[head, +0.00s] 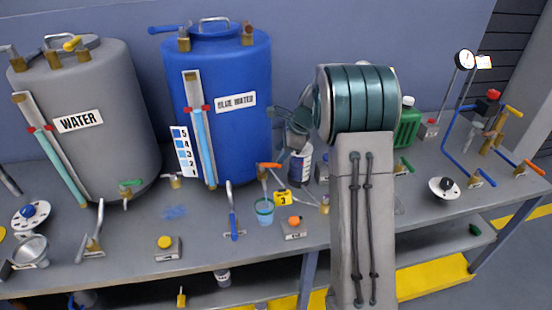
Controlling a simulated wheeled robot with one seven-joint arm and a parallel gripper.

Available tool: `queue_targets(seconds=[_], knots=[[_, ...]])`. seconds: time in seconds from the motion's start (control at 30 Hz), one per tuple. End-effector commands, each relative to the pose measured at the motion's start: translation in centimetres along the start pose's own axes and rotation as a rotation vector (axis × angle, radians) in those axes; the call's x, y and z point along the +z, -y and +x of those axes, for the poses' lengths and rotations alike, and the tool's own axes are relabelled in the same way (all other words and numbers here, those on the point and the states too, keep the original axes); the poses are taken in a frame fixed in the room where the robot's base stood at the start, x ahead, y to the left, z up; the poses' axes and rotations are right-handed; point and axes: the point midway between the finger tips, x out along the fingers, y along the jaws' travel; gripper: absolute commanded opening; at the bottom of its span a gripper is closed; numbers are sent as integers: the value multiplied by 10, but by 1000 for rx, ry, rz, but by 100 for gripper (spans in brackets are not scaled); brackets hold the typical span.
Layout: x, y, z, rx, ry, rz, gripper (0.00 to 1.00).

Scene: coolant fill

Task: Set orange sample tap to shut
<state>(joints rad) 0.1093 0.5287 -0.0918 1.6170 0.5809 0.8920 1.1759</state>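An orange tap handle (269,165) sits on a brass valve low at the right side of the blue tank (243,150) labelled "BLUE WATER". The handle lies roughly level, across the valve. A clear cup with pale blue contents (265,212) stands below this valve. Another orange handle (534,168) is on the pipework at the far right; no label tells which is the sample tap. My gripper (284,140) appears as dark grey-green parts above and right of the tap near the blue tank, apart from the handle. Its fingertips are unclear, and my arm covers the area to its right.
A grey tank (95,150) labelled "WATER" stands left. A bottle (301,165) stands close behind my gripper. A blue-handled lever (233,215) stands left of the cup.

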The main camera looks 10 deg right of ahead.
Motion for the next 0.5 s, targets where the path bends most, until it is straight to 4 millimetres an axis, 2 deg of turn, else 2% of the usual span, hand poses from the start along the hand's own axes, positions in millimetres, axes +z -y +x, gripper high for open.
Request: queue_targets(seconds=[0.1, 0.2, 0.5], knots=[[0, -1, 22, 4, -1, 1, 39], [0, 0, 36, 3, 0, 0, 39], [0, 0, 51, 0, -1, -1, 39]])
